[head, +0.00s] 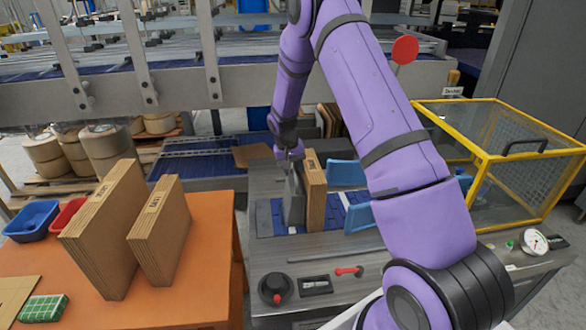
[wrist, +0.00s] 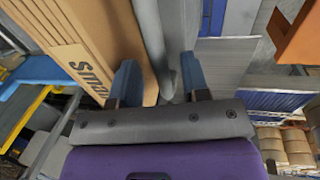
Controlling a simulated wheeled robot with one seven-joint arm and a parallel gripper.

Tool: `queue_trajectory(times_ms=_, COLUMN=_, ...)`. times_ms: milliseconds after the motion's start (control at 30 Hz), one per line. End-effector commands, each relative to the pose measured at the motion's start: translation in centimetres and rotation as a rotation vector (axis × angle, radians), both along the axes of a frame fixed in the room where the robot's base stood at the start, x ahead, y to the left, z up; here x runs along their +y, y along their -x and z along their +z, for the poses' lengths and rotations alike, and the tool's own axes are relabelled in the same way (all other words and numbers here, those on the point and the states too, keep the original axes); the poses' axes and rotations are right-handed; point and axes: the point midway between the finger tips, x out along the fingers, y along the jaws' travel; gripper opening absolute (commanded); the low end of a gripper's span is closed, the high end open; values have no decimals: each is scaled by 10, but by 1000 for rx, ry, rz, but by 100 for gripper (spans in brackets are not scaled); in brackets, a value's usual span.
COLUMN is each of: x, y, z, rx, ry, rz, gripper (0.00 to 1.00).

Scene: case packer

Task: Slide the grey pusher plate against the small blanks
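The grey pusher plate (head: 294,200) stands upright on the machine's loading bed, just left of the small blanks (head: 315,192), a narrow upright stack of brown cardboard. A narrow gap seems to lie between them. My gripper (head: 290,154) is at the plate's top edge, pointing down. In the wrist view the plate (wrist: 150,35) runs between my two spread fingers (wrist: 160,78). Brown cardboard shows between the left finger and the plate, so the fingers do not look closed on it. The blanks (wrist: 95,40), with printed lettering, stand close beside the left finger.
Blue guides (head: 346,173) stand right of the blanks. A yellow-framed mesh guard (head: 490,155) is at the right. The orange table (head: 205,285) at the left holds two larger cardboard stacks (head: 110,225) and small bins (head: 32,220).

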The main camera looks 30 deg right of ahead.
Motion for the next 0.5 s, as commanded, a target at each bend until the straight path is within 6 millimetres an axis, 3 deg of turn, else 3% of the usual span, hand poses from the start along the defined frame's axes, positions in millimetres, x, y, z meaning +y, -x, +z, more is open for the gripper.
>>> queue_trajectory(times_ms=267, x=2, y=-1, z=13, rx=-2, ry=1, rz=-1, gripper=42)
queue_trajectory(times_ms=500, x=10, y=-5, z=55, rx=-4, ry=1, rz=1, gripper=42)
